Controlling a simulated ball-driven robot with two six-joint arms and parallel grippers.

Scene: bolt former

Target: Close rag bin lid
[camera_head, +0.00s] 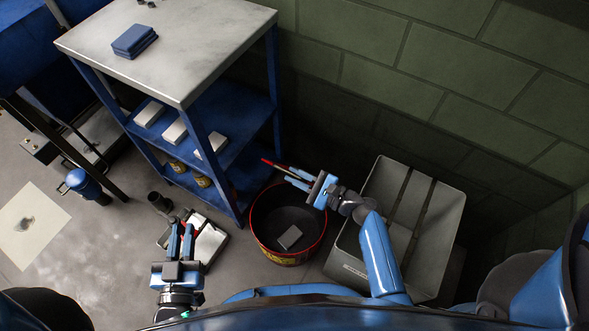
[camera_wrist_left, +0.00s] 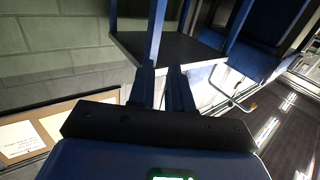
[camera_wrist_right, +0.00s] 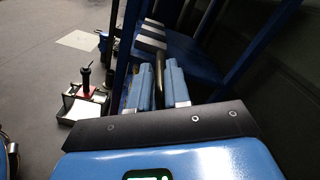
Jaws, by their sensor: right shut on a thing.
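The rag bin (camera_head: 256,235) is a round dark tub with a red rim and a yellow label, standing on the floor right of the shelf unit. Its top is uncovered and a grey rag (camera_head: 290,237) shows inside. My right gripper (camera_head: 287,174) is above the bin's back rim, shut on a thin red-edged piece (camera_head: 270,163) that appears to be the lid seen edge-on. In the right wrist view a narrow dark piece (camera_wrist_right: 158,72) shows between the fingers. My left gripper (camera_head: 182,228) is open and empty, left of the bin, over a pale tray.
A grey crate (camera_head: 452,215) stands close right of the bin. The blue shelf unit (camera_head: 190,130) with a grey top (camera_head: 200,40) is behind and left. A pale tray (camera_head: 210,243) is on the floor under my left gripper.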

